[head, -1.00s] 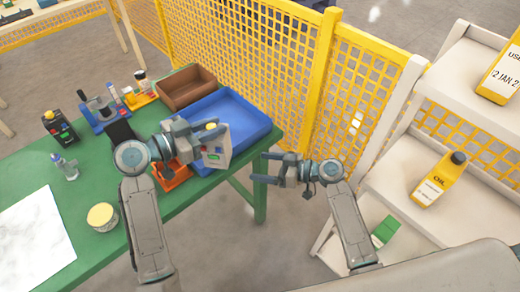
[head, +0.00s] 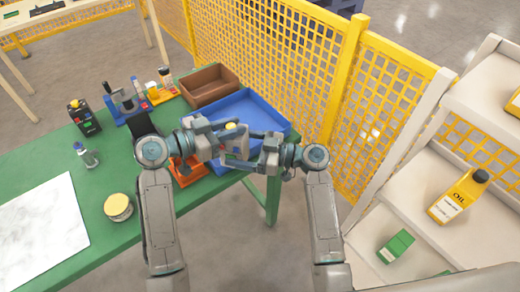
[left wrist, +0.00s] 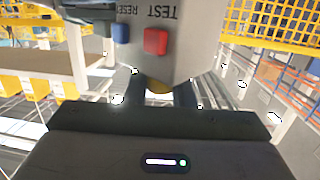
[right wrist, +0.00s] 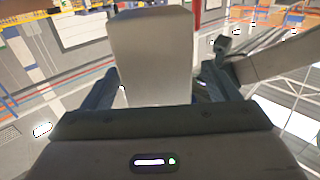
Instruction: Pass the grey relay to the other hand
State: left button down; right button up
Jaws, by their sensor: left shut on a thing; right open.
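The grey relay (head: 236,146) hangs in the air over the front edge of the green table, partly hidden between my two grippers. My left gripper (head: 222,138) is shut on it from the left. In the left wrist view the relay's face (left wrist: 185,45) shows a blue button, a red button and the upside-down words TEST and RESET, with something yellow between the fingers. My right gripper (head: 254,146) is open and faces it from the right. In the right wrist view the relay's plain grey body (right wrist: 152,60) stands between the spread fingers; I see no clear contact.
A blue tray (head: 272,112) and a brown box (head: 208,84) lie behind the grippers. An orange holder (head: 190,175) sits beneath the left gripper. A yellow mesh fence (head: 290,60) stands behind. White shelves (head: 400,205) with an oil bottle (head: 458,196) are at right.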

jog(key=shift+x, duration=1.2)
jog(key=c, duration=1.2)
pick_arm(q)
jog(key=c, duration=1.1)
grip_release()
jog(key=shift+c, duration=0.2)
pick_arm(e)
jog(key=shift+c, duration=0.5)
